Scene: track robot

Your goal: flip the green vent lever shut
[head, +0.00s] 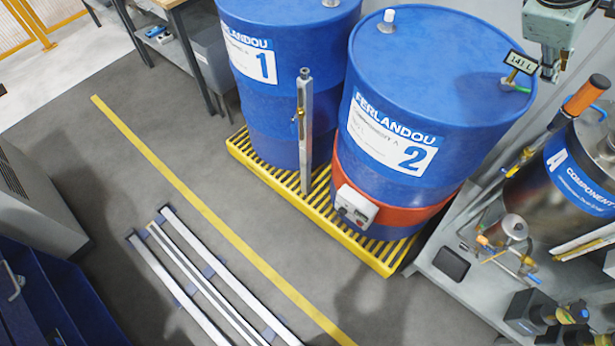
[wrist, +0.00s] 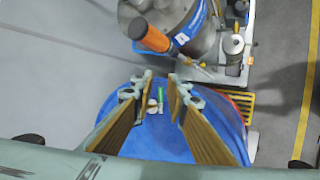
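In the wrist view, a small green piece (wrist: 161,93), which looks like the vent lever, is on the lid of a blue drum (wrist: 140,145). It stands beside a small pale fitting (wrist: 152,105). My gripper (wrist: 161,82) is open, its two fingers on either side of the lever and fitting in that picture, with a gap to each; I cannot tell its height above the lid.
A steel Component A tank (head: 575,175) with an orange handle (head: 587,95) stands close right of drum 2. Drum 1 (head: 275,90) is to the left, with an upright metal post (head: 306,130) in front. Both drums stand on a yellow grated pallet (head: 385,268).

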